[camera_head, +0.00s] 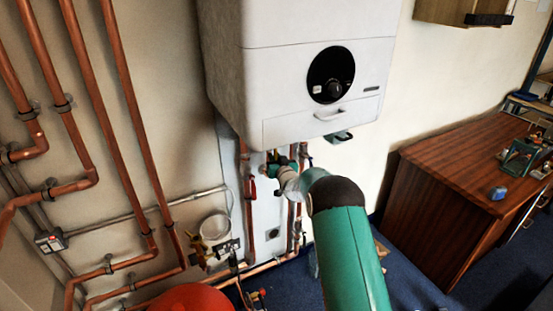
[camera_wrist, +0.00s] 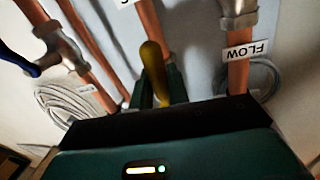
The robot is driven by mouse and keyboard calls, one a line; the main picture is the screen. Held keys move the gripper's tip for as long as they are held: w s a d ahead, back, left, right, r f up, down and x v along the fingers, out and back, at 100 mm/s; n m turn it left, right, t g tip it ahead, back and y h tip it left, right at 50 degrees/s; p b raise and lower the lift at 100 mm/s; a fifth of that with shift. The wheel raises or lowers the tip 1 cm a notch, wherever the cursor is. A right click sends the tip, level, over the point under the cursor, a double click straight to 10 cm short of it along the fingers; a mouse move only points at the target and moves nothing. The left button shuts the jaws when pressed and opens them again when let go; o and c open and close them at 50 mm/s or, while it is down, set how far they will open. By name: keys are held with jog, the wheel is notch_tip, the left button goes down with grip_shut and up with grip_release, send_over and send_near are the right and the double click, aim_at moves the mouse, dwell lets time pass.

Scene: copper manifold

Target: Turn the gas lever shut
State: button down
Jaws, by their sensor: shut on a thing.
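The gas lever (camera_wrist: 153,72) is a yellow handle in the middle of the wrist view, pointing up the picture. My gripper (camera_wrist: 158,90) has its dark green fingers on either side of the lever and is shut on it. The copper pipe behind the lever is partly hidden by it and by my gripper. In the head view my gripper (camera_head: 273,166) is at the pipes just below the white boiler (camera_head: 290,75). My arm hides part of that area, and I cannot make out the yellow lever there.
In the wrist view a blue lever (camera_wrist: 33,69) is at the left, and a pipe with a FLOW label (camera_wrist: 245,50) is at the right. In the head view a red handle (camera_head: 252,188) hangs left of my gripper. Copper pipes (camera_head: 128,90) line the left wall. A wooden desk (camera_head: 440,180) stands right.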

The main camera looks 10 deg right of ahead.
jog(key=s+a+r+m+g+y, duration=0.1)
jog(key=a+r+m, duration=0.3)
jog(key=m, duration=1.1)
jog(key=shift+r+g+y, duration=0.5)
jog(key=shift+g+y, duration=0.1)
jog(key=shift+s+r, duration=0.1)
jog(key=shift+r, duration=0.05)
jog(key=c, duration=1.5)
grip_release()
jog(key=shift+o, duration=0.6)
jog(key=shift+s+d, duration=0.1)
